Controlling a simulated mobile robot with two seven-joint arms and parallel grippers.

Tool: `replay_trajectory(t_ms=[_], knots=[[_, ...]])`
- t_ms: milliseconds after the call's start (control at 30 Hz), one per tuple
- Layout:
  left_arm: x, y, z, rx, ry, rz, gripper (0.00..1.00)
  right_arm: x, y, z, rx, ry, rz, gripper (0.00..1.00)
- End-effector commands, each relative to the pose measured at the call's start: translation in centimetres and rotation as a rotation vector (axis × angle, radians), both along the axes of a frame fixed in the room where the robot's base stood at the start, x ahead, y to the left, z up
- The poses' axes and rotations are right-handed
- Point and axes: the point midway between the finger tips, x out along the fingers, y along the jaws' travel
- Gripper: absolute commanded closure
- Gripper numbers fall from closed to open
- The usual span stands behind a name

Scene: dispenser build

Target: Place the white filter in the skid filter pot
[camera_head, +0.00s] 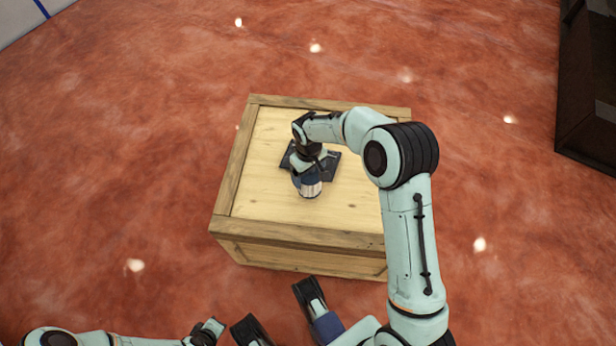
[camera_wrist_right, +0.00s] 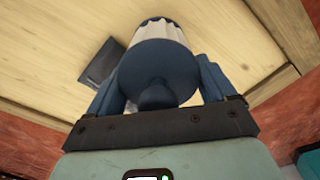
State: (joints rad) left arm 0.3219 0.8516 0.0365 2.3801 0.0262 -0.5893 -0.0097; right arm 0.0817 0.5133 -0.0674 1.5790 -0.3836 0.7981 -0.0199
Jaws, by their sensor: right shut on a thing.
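The white filter (camera_head: 312,190) is a pleated cylinder with a dark blue end cap, over the crate top's middle in the head view. My right gripper (camera_head: 308,179) is shut on it. In the right wrist view, the blue fingers of this gripper (camera_wrist_right: 157,82) flank the cap, and the white pleats of the filter (camera_wrist_right: 158,27) point away. The dark skid plate (camera_head: 329,169) lies on the crate, partly behind my gripper. I cannot make out the filter pot.
The wooden crate (camera_head: 265,208) has a raised-looking plank border and is otherwise clear on top. Red floor surrounds it. A dark cabinet-like block (camera_head: 588,100) stands at the far right.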

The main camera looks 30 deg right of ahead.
Motion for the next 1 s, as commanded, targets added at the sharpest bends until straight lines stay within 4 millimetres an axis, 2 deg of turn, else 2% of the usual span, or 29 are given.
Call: replay_trajectory(t_ms=[33, 133, 567, 600, 633, 867, 1000], knots=[[0.4, 0.2, -0.5, 0.006, -0.011, 0.005, 1.0, 0.0, 0.0, -1.4, 0.0, 0.004, 0.0, 0.56], [1.1, 0.6, -0.8, 0.013, -0.027, 0.011, 1.0, 0.0, 0.0, -2.7, 0.0, 0.003, -0.001, 0.56], [0.9, 0.6, -1.0, 0.014, -0.02, 0.012, 1.0, 0.0, 0.0, -3.1, 0.0, 0.0, -0.001, 0.56], [0.8, 0.6, -1.0, 0.015, -0.018, 0.012, 1.0, 0.0, 0.0, -3.1, 0.0, 0.0, -0.001, 0.06], [0.8, 0.6, -1.0, 0.014, -0.019, 0.012, 1.0, 0.0, 0.0, -3.1, 0.0, 0.0, 0.0, 0.0], [0.9, 0.6, -0.9, 0.015, -0.021, 0.012, 1.0, 0.0, 0.0, -3.0, 0.0, 0.0, 0.0, 0.0], [0.9, 0.5, -0.4, 0.011, -0.025, 0.01, 1.0, 0.0, 0.0, -1.8, -0.001, -0.002, -0.001, 0.0]])
